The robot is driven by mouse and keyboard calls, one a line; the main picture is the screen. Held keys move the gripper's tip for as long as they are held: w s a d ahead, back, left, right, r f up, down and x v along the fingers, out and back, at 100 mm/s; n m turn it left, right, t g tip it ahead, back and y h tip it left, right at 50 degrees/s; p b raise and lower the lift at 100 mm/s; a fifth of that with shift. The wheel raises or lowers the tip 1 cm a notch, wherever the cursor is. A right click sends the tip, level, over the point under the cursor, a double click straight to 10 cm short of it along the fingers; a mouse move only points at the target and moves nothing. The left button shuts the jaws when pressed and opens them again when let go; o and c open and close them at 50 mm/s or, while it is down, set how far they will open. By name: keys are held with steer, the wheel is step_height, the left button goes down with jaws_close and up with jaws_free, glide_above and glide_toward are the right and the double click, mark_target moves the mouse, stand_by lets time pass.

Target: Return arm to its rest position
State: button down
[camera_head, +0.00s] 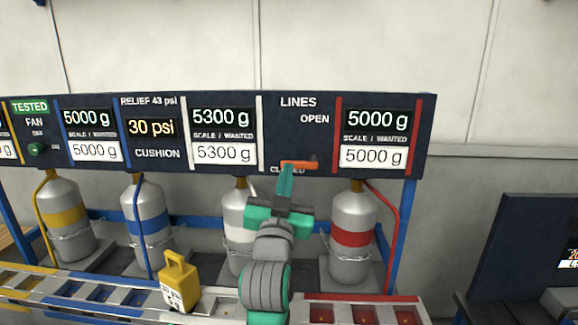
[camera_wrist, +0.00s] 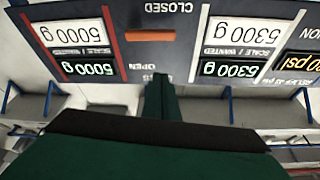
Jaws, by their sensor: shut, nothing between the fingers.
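My gripper (camera_head: 287,168) is shut and empty, its teal fingers pointing up in front of the dark panel (camera_head: 275,102), at the LINES section. An orange lever (camera_head: 299,165) lies level there, just at the fingertips in the head view; contact cannot be told from that view. In the wrist view, which is upside down, the gripper (camera_wrist: 160,78) shows as two dark green fingers side by side, and the orange lever (camera_wrist: 150,35) appears apart from their tips. The fingers hide part of the CLOSED label in the head view. My arm is extended forward and raised.
Several gas cylinders with coloured bands, such as the red one (camera_head: 351,237), stand beneath the panel. A yellow tagged block (camera_head: 179,282) sits on the front rail (camera_head: 110,292). A dark board (camera_head: 525,245) stands at the right. The wall above the panel is clear.

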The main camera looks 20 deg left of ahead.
steer(key=s+d+f+g+h, duration=0.1)
steer(key=d+f, duration=0.3)
steer(key=f, duration=0.7)
steer(key=s+d+f, duration=0.2)
steer(key=d+f, duration=0.1)
steer(key=f, duration=0.8)
steer(key=s+d+f+g+h, duration=0.1)
steer(key=s+d+f, duration=0.3)
steer(key=f, duration=0.4)
steer(key=s+d+f+g+h, duration=0.1)
steer(key=s+d+f, duration=0.35)
steer(key=f, duration=0.35)
steer(key=s+d+f+h, duration=0.1)
steer(key=s+d+f, duration=0.2)
steer(key=s, duration=0.8)
steer(key=s+d+f+m+g+h, duration=0.1)
steer(key=s+d+f, duration=0.3)
steer(key=s, duration=0.7)
steer(key=s+d+f+g+h, duration=0.1)
steer(key=s+d+f, duration=0.2)
steer(key=s, duration=0.8)
steer(key=shift+s+d+f+m, duration=0.2)
steer(key=shift+s+d+m, duration=0.1)
steer(key=shift+d, duration=0.3)
